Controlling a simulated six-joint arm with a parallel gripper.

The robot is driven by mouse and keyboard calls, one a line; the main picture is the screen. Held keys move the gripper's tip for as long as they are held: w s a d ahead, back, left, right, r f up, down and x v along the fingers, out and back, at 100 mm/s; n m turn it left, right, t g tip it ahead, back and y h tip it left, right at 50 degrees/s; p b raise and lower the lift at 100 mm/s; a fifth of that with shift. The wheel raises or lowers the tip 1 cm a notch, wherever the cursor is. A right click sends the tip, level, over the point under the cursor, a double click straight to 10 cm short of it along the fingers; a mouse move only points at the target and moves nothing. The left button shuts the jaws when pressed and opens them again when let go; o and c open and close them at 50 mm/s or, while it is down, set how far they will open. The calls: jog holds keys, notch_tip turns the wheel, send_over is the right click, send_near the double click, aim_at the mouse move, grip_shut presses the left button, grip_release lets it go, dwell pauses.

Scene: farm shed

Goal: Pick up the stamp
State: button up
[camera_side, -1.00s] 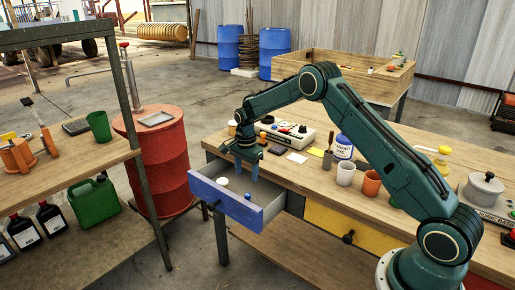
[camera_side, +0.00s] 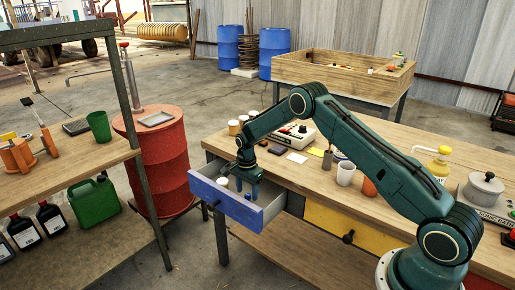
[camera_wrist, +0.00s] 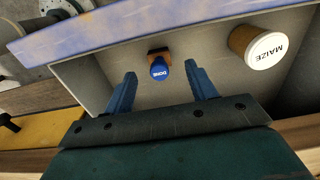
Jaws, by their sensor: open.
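The stamp (camera_wrist: 159,69) has a blue knob with "DONE" on it and a brown wooden base, and it lies in the open blue drawer (camera_side: 212,194). In the side view it is largely hidden near my fingers. My gripper (camera_side: 248,190) is low over the drawer, fingers pointing down. In the wrist view my gripper (camera_wrist: 161,74) is open and empty, with the stamp showing between and slightly beyond its fingertips. I cannot tell how far above the stamp the tips are.
A white-lidded jar marked "MAIZE" (camera_wrist: 266,50) stands in the drawer right of the stamp in the wrist view. The drawer's walls surround both. A shut yellow drawer (camera_side: 335,224) is beside the open one.

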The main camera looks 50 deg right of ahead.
aim_at(248, 194)
jog(key=shift+d+f, duration=0.1)
jog(key=shift+f, duration=2.35)
jog(key=c, duration=1.1)
